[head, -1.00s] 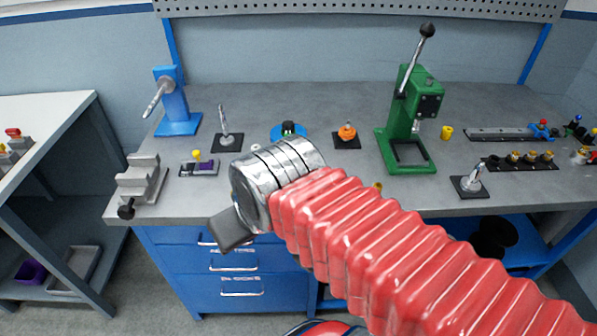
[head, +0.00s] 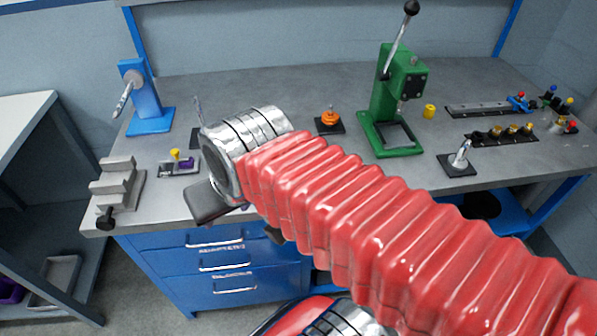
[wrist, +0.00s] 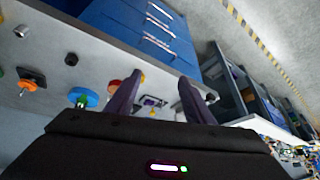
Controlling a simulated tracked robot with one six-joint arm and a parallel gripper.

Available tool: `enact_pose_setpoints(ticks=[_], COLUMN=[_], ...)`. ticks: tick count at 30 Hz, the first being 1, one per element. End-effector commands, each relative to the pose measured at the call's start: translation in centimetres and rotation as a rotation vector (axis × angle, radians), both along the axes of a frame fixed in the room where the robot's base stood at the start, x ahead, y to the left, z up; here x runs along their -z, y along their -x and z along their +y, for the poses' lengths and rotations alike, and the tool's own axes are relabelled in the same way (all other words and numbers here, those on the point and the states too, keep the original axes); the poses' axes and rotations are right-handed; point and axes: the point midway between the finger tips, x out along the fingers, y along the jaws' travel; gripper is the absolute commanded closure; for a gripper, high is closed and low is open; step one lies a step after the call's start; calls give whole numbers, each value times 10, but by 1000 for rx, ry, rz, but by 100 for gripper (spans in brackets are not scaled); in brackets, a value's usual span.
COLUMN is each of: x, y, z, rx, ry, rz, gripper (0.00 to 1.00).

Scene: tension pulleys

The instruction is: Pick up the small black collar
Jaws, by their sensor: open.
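A small dark ring-like piece (wrist: 71,59), which looks like the black collar, lies on the grey bench (wrist: 50,40) near its front edge in the wrist view. It is too small to be certain. In the head view my arm hides that part of the bench. My gripper (wrist: 161,78) is open and empty, its two dark fingers apart. In the wrist view the collar lies to the left of both fingers, apart from them. The head view shows only the dark body of my gripper (head: 214,203) over the bench's front left.
A second small grey piece (wrist: 21,31) lies farther left in the wrist view. A blue disc with a green part (wrist: 83,98) and an orange part on a black plate (wrist: 27,87) stand nearby. The green press (head: 396,105) and stepped grey block (head: 117,184) stand on the bench.

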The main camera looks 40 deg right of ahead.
Motion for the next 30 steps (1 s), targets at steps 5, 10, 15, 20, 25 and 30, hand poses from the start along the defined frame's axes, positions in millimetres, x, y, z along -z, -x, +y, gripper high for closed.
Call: enact_pose_setpoints(ticks=[5, 10, 15, 20, 25, 30], x=[-1, -2, -1, 2, 7, 13], y=[-14, -30, -43, -51, -55, -52], z=[-26, -59, -97, -137, -184, -233], rx=[314, 696, 1081, 1445, 1829, 2206], ry=[-144, -320, -494, -660, -837, -1017], rz=[38, 69, 92, 103, 112, 112], gripper=[52, 52, 52, 52, 52, 52])
